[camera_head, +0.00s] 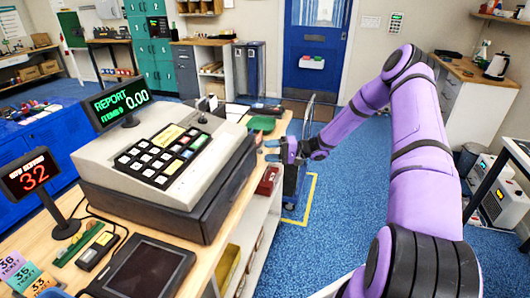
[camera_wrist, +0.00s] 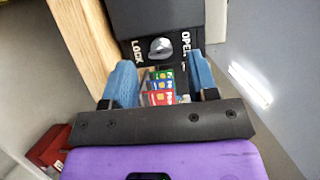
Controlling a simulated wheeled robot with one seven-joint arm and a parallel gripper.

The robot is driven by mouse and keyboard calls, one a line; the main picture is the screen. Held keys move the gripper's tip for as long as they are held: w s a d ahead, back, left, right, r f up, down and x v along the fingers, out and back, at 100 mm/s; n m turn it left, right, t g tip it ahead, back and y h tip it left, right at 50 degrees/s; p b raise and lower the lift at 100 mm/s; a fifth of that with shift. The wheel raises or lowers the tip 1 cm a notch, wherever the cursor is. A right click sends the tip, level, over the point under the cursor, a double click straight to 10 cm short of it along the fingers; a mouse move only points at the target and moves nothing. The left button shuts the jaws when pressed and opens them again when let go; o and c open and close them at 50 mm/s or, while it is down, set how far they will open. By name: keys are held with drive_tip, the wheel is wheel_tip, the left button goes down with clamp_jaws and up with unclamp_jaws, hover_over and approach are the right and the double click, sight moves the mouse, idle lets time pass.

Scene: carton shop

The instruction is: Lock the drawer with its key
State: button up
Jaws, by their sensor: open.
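In the wrist view, a dark box front (camera_wrist: 155,18) carries a round silver lock piece (camera_wrist: 161,48) between the words LOCK and OPEN. I cannot tell whether this piece is the key or only the lock face. My gripper (camera_wrist: 160,68) has its blue fingers apart, one on each side below the lock, with nothing clasped between them. In the head view, my gripper (camera_head: 285,150) is at the counter's right edge, beyond the cash register (camera_head: 150,150). The register sits on a black drawer base (camera_head: 215,190). The lock is not visible there.
Small colourful cards (camera_wrist: 160,88) show between the fingers in the wrist view. The wooden counter (camera_head: 240,225) has open shelves below, with a red box (camera_head: 267,181). A trolley (camera_head: 297,165) stands beside my gripper. Blue floor to the right is partly clear.

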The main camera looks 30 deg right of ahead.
drive_tip(key=shift+x, duration=1.05)
drive_tip(key=c, duration=0.9)
drive_tip(key=shift+f+m+t+y, duration=0.1)
drive_tip(key=shift+m+t+y, duration=0.25)
drive_tip(key=shift+m, duration=0.8)
drive_tip(key=shift+f+m+t+y, duration=0.1)
drive_tip(key=shift+m+t+y, duration=0.2)
drive_tip(key=shift+m, duration=0.85)
drive_tip(key=o, duration=0.9)
drive_tip(key=v, duration=1.1)
